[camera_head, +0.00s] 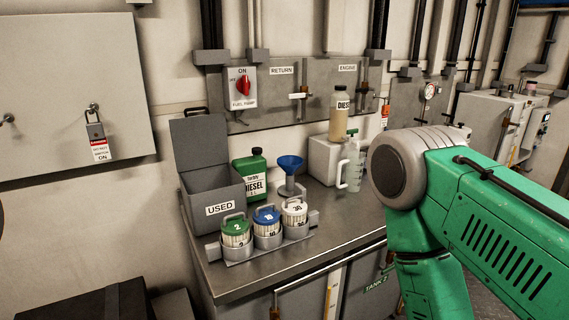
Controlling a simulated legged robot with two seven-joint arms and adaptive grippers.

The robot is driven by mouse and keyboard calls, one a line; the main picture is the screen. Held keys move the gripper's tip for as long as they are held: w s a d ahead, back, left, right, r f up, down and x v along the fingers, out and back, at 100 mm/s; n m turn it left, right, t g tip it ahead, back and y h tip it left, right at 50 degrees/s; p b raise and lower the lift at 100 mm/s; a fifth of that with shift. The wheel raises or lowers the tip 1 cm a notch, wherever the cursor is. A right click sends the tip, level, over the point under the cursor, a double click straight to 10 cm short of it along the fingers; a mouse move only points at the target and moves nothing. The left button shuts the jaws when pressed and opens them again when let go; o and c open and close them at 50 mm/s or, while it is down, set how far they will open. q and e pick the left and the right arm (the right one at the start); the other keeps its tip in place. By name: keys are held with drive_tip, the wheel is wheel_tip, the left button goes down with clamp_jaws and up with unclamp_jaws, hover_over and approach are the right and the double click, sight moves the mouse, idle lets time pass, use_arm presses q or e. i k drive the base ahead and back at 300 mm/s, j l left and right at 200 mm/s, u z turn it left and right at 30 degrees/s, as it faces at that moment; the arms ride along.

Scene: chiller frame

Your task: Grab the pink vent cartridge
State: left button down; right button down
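No object is clearly recognisable as a pink vent cartridge. A small pinkish item (531,88) sits on top of the grey cabinet at the far right, too small to identify. My green right arm fills the right side of the view and covers part of the bench's right end. Neither gripper shows in the head view.
A metal bench (335,215) holds a rack (240,252) with green-, blue- and white-topped filters. Behind are a grey USED bin (213,190), a green diesel can (251,175), a blue funnel (290,165) and a jug (351,165). The bench's front middle is clear.

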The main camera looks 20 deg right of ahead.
sight(531, 85)
drive_tip(key=z, duration=1.9)
drive_tip(key=i+l+z, duration=0.3)
drive_tip(key=i, duration=0.45)
drive_tip(key=i+z, duration=0.3)
drive_tip(key=i, duration=1.45)
drive_tip(key=i+u, duration=0.15)
drive_tip(key=i, duration=0.85)
